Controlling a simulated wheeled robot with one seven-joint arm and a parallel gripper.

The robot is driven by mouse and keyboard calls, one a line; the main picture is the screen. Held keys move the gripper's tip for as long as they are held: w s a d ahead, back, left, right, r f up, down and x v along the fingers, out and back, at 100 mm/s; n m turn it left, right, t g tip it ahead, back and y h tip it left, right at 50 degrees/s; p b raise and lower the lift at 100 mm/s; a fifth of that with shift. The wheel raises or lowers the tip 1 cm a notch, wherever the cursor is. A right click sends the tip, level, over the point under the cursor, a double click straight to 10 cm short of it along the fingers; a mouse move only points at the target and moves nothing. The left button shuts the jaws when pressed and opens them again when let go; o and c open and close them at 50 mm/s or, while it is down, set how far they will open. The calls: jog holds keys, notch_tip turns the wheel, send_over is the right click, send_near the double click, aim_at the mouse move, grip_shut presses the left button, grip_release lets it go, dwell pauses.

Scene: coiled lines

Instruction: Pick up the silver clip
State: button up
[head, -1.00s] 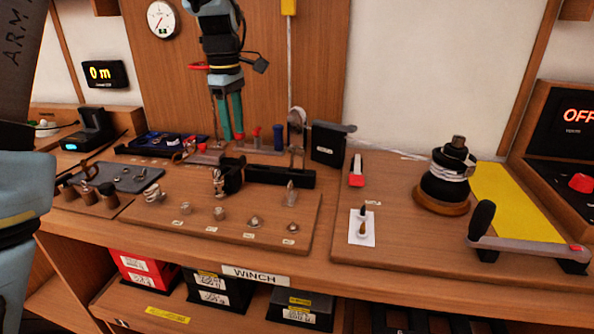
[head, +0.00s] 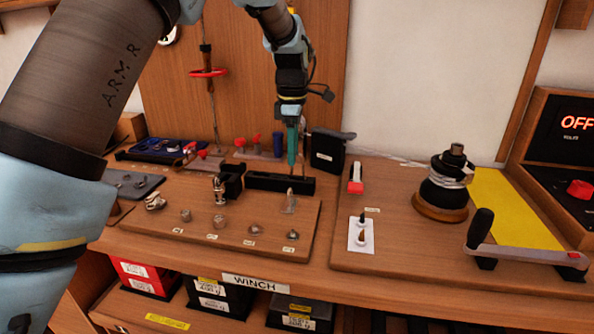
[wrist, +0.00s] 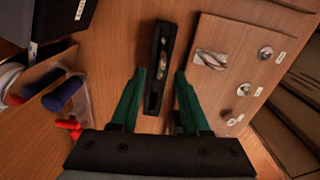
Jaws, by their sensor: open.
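A small silver piece (head: 290,202), which looks like the clip, sits at the back right of the wooden board (head: 190,238). My gripper (head: 291,161) points down above the long black block (head: 262,181), just behind that piece. In the wrist view my gripper (wrist: 160,74) is open, its green fingers on either side of the black block (wrist: 154,100). Small metal and brown parts show in the block's slot; I cannot tell what they are. Nothing is held.
Several small metal parts stand on the board, including a fitting (head: 219,190). A black box (head: 328,152) stands just behind the gripper. Red-topped and blue posts (head: 277,144) are at the back. A winch (head: 445,190) stands at the right.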

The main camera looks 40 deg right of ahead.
jog(key=shift+f+p, duration=0.3)
jog(key=shift+f, duration=1.3)
grip_shut()
